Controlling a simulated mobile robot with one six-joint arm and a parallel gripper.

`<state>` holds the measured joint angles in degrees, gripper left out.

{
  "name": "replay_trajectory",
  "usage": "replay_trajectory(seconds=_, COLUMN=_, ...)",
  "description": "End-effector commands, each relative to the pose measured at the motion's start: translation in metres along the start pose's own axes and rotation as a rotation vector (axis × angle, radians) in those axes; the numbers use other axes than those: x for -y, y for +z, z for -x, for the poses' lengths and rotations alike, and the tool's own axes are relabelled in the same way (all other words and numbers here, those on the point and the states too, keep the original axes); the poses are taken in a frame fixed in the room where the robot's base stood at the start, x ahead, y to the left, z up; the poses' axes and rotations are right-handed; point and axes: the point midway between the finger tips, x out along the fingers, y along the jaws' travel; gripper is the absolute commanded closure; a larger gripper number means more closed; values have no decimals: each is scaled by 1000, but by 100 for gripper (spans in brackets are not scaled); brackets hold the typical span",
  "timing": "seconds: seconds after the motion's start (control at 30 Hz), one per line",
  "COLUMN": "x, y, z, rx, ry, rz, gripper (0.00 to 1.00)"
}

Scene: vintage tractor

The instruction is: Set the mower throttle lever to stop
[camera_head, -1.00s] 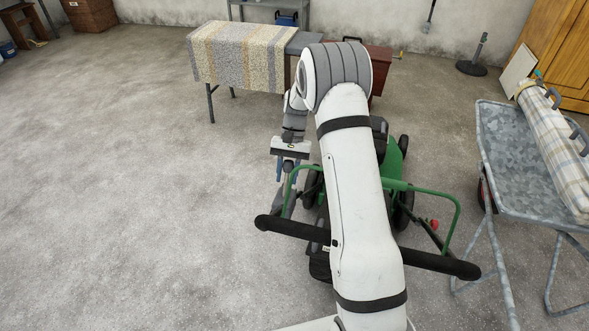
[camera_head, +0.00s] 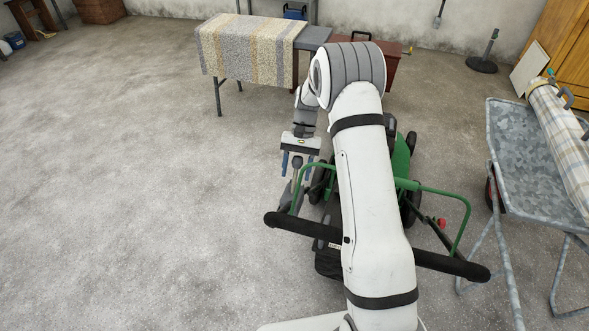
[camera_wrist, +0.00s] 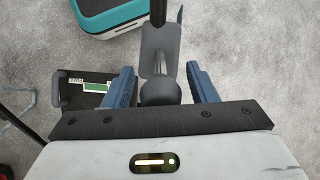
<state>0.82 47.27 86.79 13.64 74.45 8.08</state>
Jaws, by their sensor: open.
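The green mower (camera_head: 402,165) stands on the floor with its black-gripped handlebar (camera_head: 300,225) toward me; my arm hides much of it. My gripper (camera_head: 297,172) is at the left side of the handle frame, pointing down, with its blue fingers apart. In the wrist view, a grey round knob (camera_wrist: 158,91), apparently the throttle lever's end, sits between the open fingers (camera_wrist: 163,85). Gaps show on both sides of the knob. A grey plate (camera_wrist: 160,50) lies beyond it. I cannot read any stop marking.
A galvanised wheelbarrow (camera_head: 515,150) with a rolled plaid cloth (camera_head: 560,135) stands at right. A table with a striped cloth (camera_head: 245,50) is behind. In the wrist view, a teal-and-grey object (camera_wrist: 120,14) is at the top. The floor at left is clear.

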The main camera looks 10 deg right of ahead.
Motion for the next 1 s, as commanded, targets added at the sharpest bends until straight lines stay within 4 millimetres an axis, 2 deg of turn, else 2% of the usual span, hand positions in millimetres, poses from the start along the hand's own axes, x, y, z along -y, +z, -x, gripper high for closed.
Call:
replay_trajectory(seconds=0.17, x=0, y=0, z=7, rx=-2, ry=-1, rz=0, gripper=48)
replay_trajectory(seconds=0.5, x=0, y=-1, z=61, rx=-3, ry=0, rz=0, gripper=48)
replay_trajectory(seconds=0.6, x=0, y=0, z=72, rx=-2, ry=0, rz=0, gripper=48)
replay_trajectory(seconds=1.0, x=0, y=0, z=78, rx=0, ry=0, rz=0, gripper=48)
